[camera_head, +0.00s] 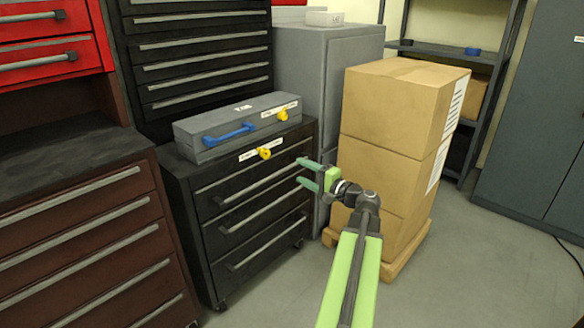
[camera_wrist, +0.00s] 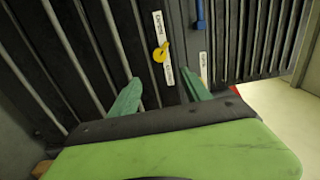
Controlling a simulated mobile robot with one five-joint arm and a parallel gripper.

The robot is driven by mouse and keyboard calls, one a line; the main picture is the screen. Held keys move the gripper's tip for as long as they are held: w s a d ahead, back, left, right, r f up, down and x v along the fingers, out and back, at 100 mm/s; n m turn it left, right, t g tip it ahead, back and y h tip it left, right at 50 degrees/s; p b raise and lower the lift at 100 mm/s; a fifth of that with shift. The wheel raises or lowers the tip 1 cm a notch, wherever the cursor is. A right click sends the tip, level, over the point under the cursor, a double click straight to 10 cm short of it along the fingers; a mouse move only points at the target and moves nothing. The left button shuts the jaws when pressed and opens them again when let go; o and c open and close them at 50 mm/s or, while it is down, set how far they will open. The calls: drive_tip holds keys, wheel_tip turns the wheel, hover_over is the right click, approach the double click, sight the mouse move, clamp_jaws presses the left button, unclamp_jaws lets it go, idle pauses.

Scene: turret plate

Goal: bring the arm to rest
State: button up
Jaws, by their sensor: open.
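My gripper (camera_head: 305,175) is at the end of my green arm in the head view, in front of the black drawer cabinet (camera_head: 256,215) and left of the stacked cardboard boxes. Its two green fingers are apart with nothing between them. In the wrist view my gripper (camera_wrist: 160,92) also shows open. Past its fingers are the cabinet's dark drawer fronts (camera_wrist: 90,50), a yellow key-like piece (camera_wrist: 160,52) beside a white label, and a blue handle (camera_wrist: 200,14).
A grey case (camera_head: 190,135) with a blue handle lies on the black cabinet. Cardboard boxes (camera_head: 385,165) stand on a pallet at right, close to my arm. A brown drawer cabinet (camera_head: 100,240) stands at left. Grey floor (camera_head: 480,275) is clear at right.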

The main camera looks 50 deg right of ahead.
drive_tip(key=shift+s, duration=0.35)
drive_tip(key=w+a+f+n+g+y, duration=0.25)
drive_tip(key=w+a+f, duration=0.2)
drive_tip(key=a, duration=0.45)
drive_tip(key=w+a+f+n+g+y, duration=0.25)
drive_tip(key=w+a+f, duration=0.2)
drive_tip(key=a, duration=0.55)
drive_tip(key=w+a+f+n+g+y, duration=0.2)
drive_tip(key=w+a+f+n+g, duration=0.15)
drive_tip(key=w+a, duration=0.4)
drive_tip(key=s+a+f+n+g+h, duration=0.2)
drive_tip(key=a+f+n+g, duration=0.15)
drive_tip(key=a, duration=0.55)
drive_tip(key=s+a+f+n+g+h, duration=0.1)
drive_tip(key=s+a+f+n+g, duration=0.2)
drive_tip(key=a, duration=0.7)
drive_tip(key=s+a+f+n+g+h, duration=0.25)
drive_tip(key=a+f, duration=0.25)
drive_tip(key=a, duration=0.4)
wheel_tip(320, 180, up, 34)
drive_tip(key=n+p, duration=0.1)
drive_tip(key=p, duration=3.3)
drive_tip(key=shift+w+a, duration=0.25)
drive_tip(key=shift+w, duration=0.05)
